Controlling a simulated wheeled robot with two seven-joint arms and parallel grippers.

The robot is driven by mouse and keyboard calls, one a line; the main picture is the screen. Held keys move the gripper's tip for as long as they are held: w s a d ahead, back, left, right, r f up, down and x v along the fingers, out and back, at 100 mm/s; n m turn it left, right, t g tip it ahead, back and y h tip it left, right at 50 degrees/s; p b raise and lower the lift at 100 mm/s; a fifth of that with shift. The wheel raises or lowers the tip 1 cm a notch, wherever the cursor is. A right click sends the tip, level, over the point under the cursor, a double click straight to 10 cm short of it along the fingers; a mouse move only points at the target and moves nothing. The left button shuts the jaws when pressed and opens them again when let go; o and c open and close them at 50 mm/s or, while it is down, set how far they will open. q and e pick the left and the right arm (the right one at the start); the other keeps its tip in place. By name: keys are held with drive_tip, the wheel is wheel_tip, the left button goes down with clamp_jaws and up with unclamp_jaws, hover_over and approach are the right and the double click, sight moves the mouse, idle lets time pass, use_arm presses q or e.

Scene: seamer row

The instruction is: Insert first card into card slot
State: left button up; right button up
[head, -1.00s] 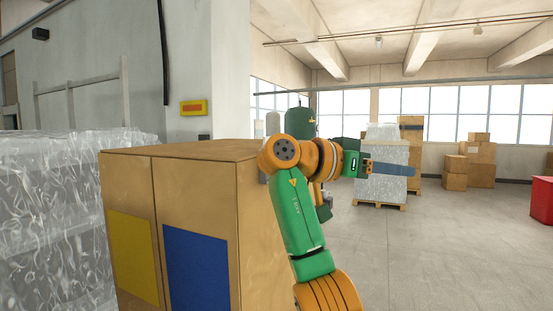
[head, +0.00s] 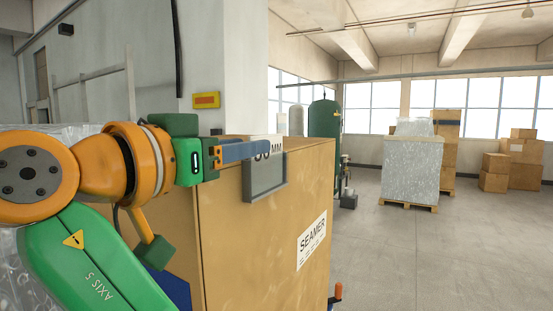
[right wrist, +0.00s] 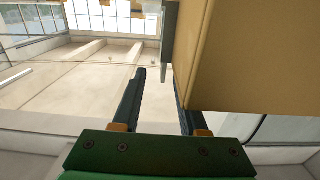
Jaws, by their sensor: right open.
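A grey card slot (head: 265,180) is fixed to the face of the tan seamer cabinet (head: 285,235), near its top edge. A white card (head: 268,139) with dark print ending in "MM" stands upright at the slot, its top edge showing above it. Its lower part is hidden by the slot and a finger. My right gripper (head: 245,151) is open, its blue-grey fingers reaching across the front of the card. In the right wrist view the jaws (right wrist: 160,90) are apart with nothing clearly between them; the slot (right wrist: 170,35) shows edge-on beyond them, beside the cabinet. My left gripper is out of view.
A "SEAMER" label (head: 311,240) is on the cabinet face. A green tank (head: 323,118) stands behind it. A wrapped pallet load (head: 411,165) and cardboard boxes (head: 494,172) stand farther back. The floor (head: 430,255) on the right is clear.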

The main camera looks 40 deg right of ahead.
sight(257, 139)
drive_tip(key=shift+w+d+r+p, duration=0.6)
drive_tip(key=shift+r+p, duration=0.25)
drive_tip(key=shift+p, duration=0.4)
drive_tip(key=d, duration=0.2)
drive_tip(key=w+d+f, duration=0.1)
drive_tip(key=shift+w+d+f, duration=0.1)
drive_tip(key=shift+d, duration=0.15)
drive_tip(key=shift+a, duration=0.3)
drive_tip(key=c, duration=0.6)
drive_tip(key=shift+a, duration=0.15)
clamp_jaws()
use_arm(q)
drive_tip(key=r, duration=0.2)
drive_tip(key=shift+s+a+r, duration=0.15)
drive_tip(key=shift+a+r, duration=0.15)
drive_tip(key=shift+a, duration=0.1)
use_arm(e)
drive_tip(key=shift+d, duration=0.25)
